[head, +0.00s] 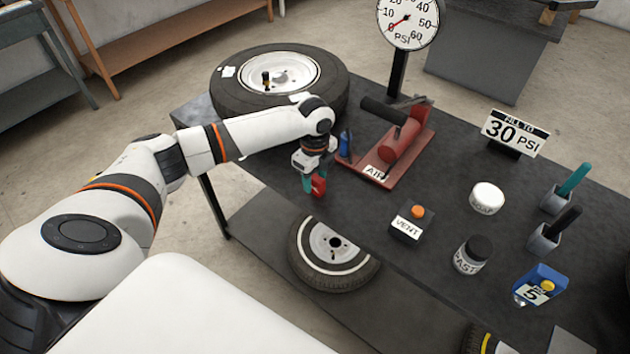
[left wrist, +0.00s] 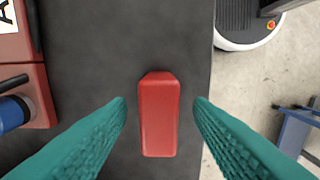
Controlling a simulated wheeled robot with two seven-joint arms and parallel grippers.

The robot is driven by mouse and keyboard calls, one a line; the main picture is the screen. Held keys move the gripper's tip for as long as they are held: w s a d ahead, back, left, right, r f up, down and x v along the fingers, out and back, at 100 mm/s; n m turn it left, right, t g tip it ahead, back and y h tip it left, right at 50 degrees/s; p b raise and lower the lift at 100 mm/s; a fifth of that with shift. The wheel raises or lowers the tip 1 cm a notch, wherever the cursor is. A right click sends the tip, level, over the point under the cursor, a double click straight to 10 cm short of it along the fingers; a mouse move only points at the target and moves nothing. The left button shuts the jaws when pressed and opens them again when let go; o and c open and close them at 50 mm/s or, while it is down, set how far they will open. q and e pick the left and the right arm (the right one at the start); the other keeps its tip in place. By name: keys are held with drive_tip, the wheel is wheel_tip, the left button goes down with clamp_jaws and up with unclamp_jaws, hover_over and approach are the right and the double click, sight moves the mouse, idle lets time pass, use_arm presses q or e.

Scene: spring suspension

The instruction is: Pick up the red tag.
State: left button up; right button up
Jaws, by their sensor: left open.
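The red tag (left wrist: 159,117) is a small red block with rounded edges, lying on the dark tabletop near its edge in the left wrist view. In the head view the red tag (head: 319,185) shows at my left gripper's fingertips, partly hidden by them. My left gripper (left wrist: 160,105) is open, with one teal finger on each side of the tag and a gap to it on both sides. In the head view the left gripper (head: 313,183) points down at the table's front edge. My right gripper is in neither view.
A red foot pump (head: 400,150) on its base stands right of the gripper, with a blue part (head: 344,143) close by. A tire (head: 228,96) lies behind my arm. A VENT box (head: 407,228) stands to the right. The dark table (head: 345,205) is clear around the tag.

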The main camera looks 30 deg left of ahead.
use_arm(q)
drive_tip(key=shift+f, duration=0.25)
clamp_jaws()
drive_tip(key=shift+r, duration=0.1)
